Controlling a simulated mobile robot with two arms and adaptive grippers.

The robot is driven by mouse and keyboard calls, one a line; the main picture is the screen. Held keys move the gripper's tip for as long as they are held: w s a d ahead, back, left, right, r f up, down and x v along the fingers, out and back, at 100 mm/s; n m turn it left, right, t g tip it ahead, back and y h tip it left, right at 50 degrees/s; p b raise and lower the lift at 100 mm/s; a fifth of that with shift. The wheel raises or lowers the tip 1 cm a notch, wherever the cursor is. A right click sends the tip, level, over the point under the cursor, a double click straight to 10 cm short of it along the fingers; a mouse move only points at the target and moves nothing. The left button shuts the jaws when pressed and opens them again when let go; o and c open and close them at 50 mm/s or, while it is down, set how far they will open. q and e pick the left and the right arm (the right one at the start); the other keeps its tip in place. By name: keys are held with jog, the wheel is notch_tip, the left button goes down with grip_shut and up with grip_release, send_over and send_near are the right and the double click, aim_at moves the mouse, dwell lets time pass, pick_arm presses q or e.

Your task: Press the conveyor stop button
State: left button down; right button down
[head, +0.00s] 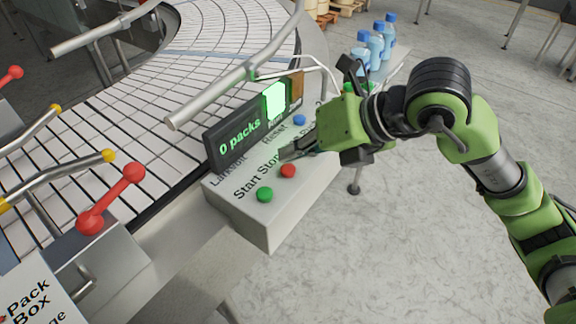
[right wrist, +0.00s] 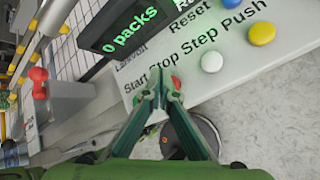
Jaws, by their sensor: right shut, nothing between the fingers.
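The stop button is a red button (head: 288,171) on the front of a grey control box (head: 262,228), below the printed word Stop. A green button (head: 264,194) sits to its left under Start. My right gripper (head: 284,155) is shut and empty, its tips just above and beside the red button in the head view. In the right wrist view the shut fingertips (right wrist: 161,76) partly cover the red button (right wrist: 176,82). I cannot tell whether they touch it. My left gripper is not in view.
A display (head: 240,135) reading 0 packs stands behind the buttons, with a lit green panel (head: 275,98). A blue button (head: 299,120), a white button (right wrist: 212,62) and a yellow button (right wrist: 262,34) are nearby. A metal rail (head: 215,95) passes over the conveyor (head: 110,120).

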aim_at(291, 169)
jog(key=shift+f, duration=0.1)
dwell(0.8)
jog(key=shift+f+b, duration=0.3)
jog(key=shift+b, duration=0.3)
jog(key=shift+f+b, duration=0.55)
jog(key=shift+b, duration=0.1)
dwell(0.5)
jog(key=shift+r, duration=0.1)
jog(key=shift+r+p, duration=0.5)
jog(key=shift+r, duration=0.35)
jog(key=shift+r+p, duration=1.55)
jog(key=shift+r, duration=1)
jog(key=shift+a, duration=0.1)
